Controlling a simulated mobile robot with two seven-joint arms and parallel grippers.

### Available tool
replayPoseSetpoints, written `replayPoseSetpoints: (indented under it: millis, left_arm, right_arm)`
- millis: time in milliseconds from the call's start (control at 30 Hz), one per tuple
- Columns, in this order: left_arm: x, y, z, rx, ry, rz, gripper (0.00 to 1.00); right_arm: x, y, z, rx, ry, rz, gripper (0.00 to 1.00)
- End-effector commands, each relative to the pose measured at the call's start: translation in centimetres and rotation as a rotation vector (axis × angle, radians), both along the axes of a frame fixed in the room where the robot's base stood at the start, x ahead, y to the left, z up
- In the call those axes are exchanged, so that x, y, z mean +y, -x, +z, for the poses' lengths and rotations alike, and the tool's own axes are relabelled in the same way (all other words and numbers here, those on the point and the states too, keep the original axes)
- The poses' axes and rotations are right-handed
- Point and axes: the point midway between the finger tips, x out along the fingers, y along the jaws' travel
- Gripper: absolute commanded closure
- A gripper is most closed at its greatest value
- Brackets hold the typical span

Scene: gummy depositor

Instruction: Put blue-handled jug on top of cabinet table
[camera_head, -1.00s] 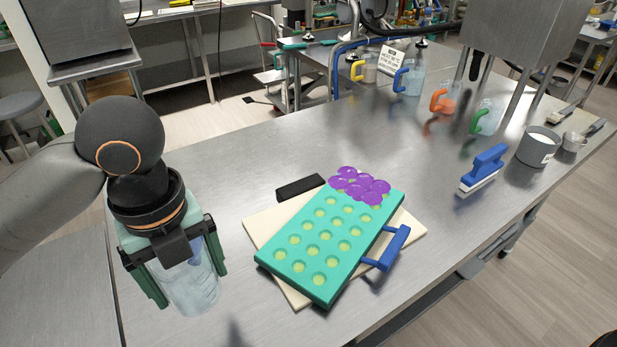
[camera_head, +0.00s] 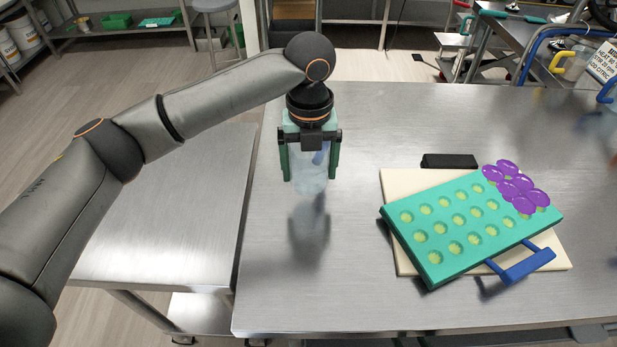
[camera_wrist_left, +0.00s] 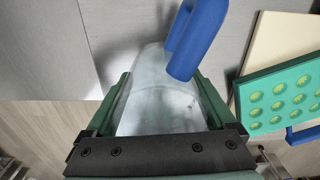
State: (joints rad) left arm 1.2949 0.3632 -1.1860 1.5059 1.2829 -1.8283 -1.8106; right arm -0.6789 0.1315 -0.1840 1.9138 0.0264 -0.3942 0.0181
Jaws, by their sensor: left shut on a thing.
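The jug (camera_head: 309,178) is clear, and its blue handle (camera_wrist_left: 197,38) shows best in the left wrist view. My left gripper (camera_head: 310,172) is shut on the jug, with a green finger on each side of its body. The jug hangs upright over the left part of the steel table, and a dark shadow lies in front of it. In the head view most of the handle is hidden. A lower steel table (camera_head: 190,220), which may be the cabinet table, adjoins on the left under my arm; its top is bare. My right gripper is not in view.
A teal mold tray (camera_head: 432,262) with a blue handle (camera_head: 522,266) and purple gummies (camera_head: 515,187) lies on a cream board (camera_head: 400,182) to the right. A black block (camera_head: 449,161) lies behind it. A stool (camera_head: 214,8) stands at the back left.

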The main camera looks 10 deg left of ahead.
Motion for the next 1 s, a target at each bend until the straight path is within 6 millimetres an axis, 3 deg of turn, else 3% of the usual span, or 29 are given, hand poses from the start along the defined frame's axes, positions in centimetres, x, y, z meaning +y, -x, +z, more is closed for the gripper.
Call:
replayPoseSetpoints:
  millis: [267,500,867,900,1000]
  left_arm:
    - [0.5,-1.3,-1.7,0.002,0.000,0.002,0.67]
    - [0.5,-1.3,-4.8,0.001,0.001,0.000,0.67]
    - [0.5,-1.3,-5.1,0.001,0.000,0.000,0.67]
    - [0.5,-1.3,-5.1,0.000,0.000,0.000,0.06]
    - [0.5,-1.3,-5.1,0.000,0.000,0.000,0.00]
  right_arm:
    - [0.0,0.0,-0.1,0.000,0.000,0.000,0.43]
    - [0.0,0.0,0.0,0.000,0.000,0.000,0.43]
    - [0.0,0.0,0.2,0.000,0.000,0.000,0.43]
    - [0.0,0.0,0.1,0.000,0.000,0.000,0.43]
    - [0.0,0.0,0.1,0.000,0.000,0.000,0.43]
